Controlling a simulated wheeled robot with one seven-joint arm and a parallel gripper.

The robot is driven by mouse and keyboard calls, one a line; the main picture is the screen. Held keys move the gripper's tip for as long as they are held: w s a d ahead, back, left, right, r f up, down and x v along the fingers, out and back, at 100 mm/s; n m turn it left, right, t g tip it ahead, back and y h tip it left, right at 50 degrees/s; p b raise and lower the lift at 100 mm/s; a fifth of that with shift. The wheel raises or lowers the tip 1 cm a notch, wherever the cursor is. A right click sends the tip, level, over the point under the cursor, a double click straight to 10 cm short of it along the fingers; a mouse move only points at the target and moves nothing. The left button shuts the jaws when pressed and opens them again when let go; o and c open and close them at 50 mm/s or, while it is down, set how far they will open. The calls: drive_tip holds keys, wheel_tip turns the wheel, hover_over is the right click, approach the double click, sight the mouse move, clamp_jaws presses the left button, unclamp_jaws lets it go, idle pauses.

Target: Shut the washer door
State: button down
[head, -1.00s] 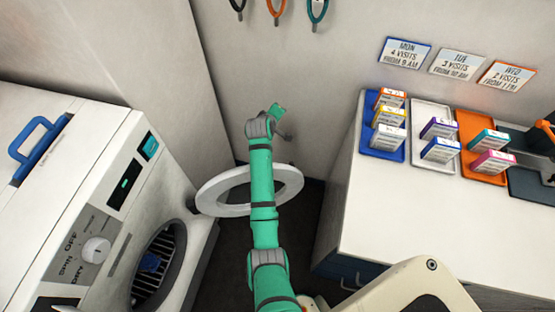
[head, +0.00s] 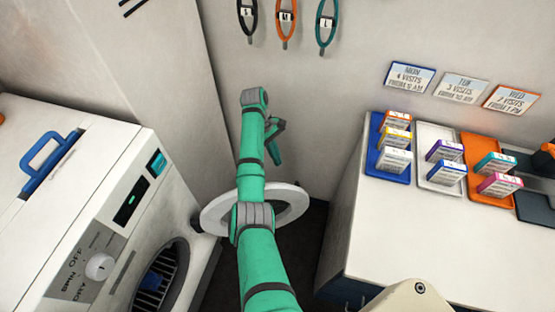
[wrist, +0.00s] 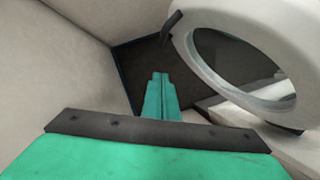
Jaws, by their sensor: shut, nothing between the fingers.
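The washer (head: 75,205) is white and stands at the left in the head view, with a dial and a dark display on its slanted panel. Its round drum opening (head: 165,278) is uncovered. The washer door (head: 291,210), a pale ring, stands swung wide open to the right of the washer, partly hidden behind my green arm. In the wrist view the door (wrist: 203,70) is at the upper right, with a dark handle or latch piece at its left edge. My gripper (wrist: 160,78) is shut and empty, left of the door and apart from it in that view.
A white counter (head: 430,235) at the right holds coloured trays with small boxes. Looped leads (head: 286,20) hang on the back wall. A blue handle (head: 50,160) sits on the washer top. Dark floor shows between washer and counter.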

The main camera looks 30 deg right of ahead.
drive_tip(key=s+d+f, duration=0.1)
drive_tip(key=s+f, duration=0.6)
drive_tip(key=shift+d+f, duration=0.35)
drive_tip(key=shift+f, duration=0.05)
